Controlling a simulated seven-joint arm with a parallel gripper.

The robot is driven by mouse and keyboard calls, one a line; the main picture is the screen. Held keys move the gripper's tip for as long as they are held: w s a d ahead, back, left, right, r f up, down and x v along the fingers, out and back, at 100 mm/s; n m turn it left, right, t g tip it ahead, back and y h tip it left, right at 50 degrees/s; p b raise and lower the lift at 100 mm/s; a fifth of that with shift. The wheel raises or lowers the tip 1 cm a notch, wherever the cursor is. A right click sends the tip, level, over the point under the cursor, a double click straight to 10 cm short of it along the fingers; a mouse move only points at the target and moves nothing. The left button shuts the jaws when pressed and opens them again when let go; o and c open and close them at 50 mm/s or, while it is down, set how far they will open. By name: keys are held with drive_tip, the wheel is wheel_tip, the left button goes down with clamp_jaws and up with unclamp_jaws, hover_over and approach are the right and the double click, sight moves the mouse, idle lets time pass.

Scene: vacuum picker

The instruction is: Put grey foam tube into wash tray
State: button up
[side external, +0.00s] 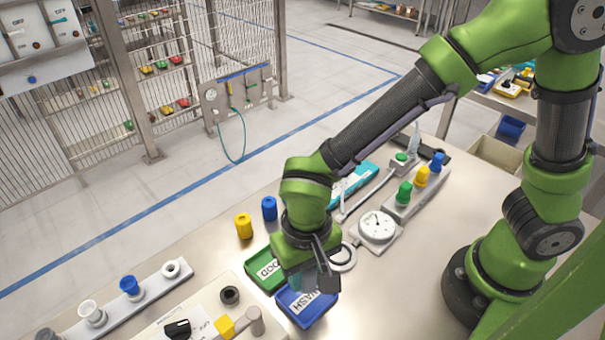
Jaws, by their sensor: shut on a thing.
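The wash tray (302,323) is a blue tray with a white WASH label, on the bench at lower centre. My gripper (312,284) points down over the tray and covers its back part. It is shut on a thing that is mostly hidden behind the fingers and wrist. No grey foam tube shows clearly anywhere else, so I take the held thing to be it. I cannot tell whether it touches the tray floor.
A green tray (256,271) stands left of the wash tray. Yellow (243,226) and blue (269,209) cylinders stand behind. A dial gauge (377,228) and a white ring (346,262) are to the right.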

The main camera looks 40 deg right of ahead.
sight(306, 287)
drive_tip(key=shift+f, duration=2.25)
drive_tip(key=shift+f, duration=0.2)
drive_tip(key=o, duration=0.7)
drive_tip(key=shift+r, duration=0.1)
